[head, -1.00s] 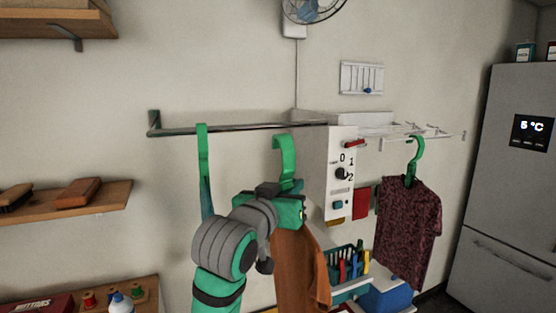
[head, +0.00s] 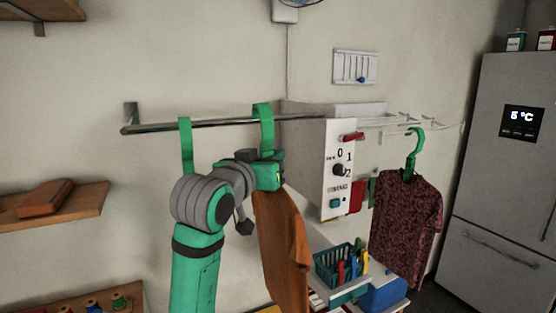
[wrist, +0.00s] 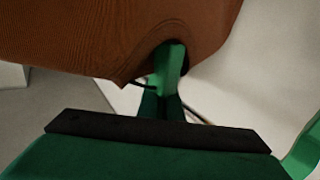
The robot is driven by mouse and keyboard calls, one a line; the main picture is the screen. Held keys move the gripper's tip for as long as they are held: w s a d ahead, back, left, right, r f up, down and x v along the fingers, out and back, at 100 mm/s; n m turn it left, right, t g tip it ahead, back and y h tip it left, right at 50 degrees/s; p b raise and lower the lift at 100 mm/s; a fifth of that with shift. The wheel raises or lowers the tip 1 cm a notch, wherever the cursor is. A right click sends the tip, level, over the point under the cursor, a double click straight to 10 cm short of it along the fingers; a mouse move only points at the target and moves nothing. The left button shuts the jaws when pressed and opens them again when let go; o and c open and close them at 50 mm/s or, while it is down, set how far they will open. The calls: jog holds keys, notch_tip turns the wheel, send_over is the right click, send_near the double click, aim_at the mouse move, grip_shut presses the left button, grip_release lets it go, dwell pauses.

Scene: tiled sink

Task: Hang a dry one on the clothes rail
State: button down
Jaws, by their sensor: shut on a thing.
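My gripper (head: 270,172) is shut on the green hanger (head: 264,122) of an orange-brown shirt (head: 283,245). The shirt hangs below the gripper. The hanger's hook top shows level with the metal clothes rail (head: 215,123) and overlaps it; I cannot tell whether it bears on the rail. Another green hanger (head: 186,145) is hooked on the rail further left, its lower part hidden by my arm. A dark red patterned shirt (head: 406,220) hangs on a green hanger at the right, under a white wire rack. The wrist view shows the brown shirt (wrist: 110,35) and its hanger neck (wrist: 170,68) close up.
A grey-white box with a dial (head: 338,170) stands close to the right of the held hanger. Below are a teal basket of pegs (head: 340,268) and a blue box (head: 383,293). A wooden shelf (head: 85,205) is at left, a fridge (head: 510,180) at right.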

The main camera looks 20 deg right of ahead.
jog(key=w+f, duration=0.3)
jog(key=w, duration=1)
jog(key=shift+a, duration=0.25)
dwell(1.0)
